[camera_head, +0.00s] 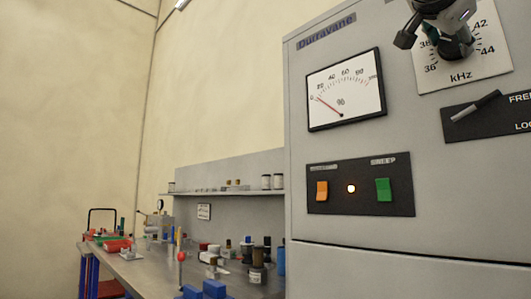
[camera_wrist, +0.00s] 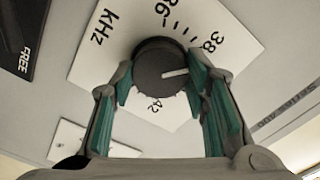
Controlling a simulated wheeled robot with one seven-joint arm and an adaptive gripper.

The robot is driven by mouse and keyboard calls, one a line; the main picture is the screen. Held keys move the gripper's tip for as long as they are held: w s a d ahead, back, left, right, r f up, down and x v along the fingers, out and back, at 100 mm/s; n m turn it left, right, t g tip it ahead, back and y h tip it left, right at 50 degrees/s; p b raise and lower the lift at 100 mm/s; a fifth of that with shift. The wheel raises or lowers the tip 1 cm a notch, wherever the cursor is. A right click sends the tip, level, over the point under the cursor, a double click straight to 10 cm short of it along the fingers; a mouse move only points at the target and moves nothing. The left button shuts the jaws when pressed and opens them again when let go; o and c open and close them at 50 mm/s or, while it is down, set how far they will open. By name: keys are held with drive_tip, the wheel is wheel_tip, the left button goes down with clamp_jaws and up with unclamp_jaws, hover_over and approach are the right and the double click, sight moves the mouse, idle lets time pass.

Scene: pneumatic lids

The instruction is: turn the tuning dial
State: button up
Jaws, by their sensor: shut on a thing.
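The tuning dial is a dark round knob (camera_wrist: 160,62) on a white kHz scale plate (camera_wrist: 100,62) in the wrist view. Its white pointer line points right, just below the number 38. My gripper (camera_wrist: 160,82) is shut on the knob, with a green-padded finger on each side. In the head view, my gripper (camera_head: 444,30) comes in from the top edge over the knob (camera_head: 457,48). It partly covers the scale plate (camera_head: 485,68), where 36, 38, 42 and 44 show.
The grey cabinet carries a meter (camera_head: 346,90) with its red needle near the low end. Below it a black panel has an orange switch (camera_head: 322,191), a lit lamp (camera_head: 351,189) and a green switch (camera_head: 384,189). A lever (camera_head: 476,106) sits below the scale plate. A cluttered bench (camera_head: 150,268) stands left.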

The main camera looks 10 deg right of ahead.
idle(0.3)
drive_tip(key=o, duration=1.1)
drive_tip(key=shift+o, duration=0.2)
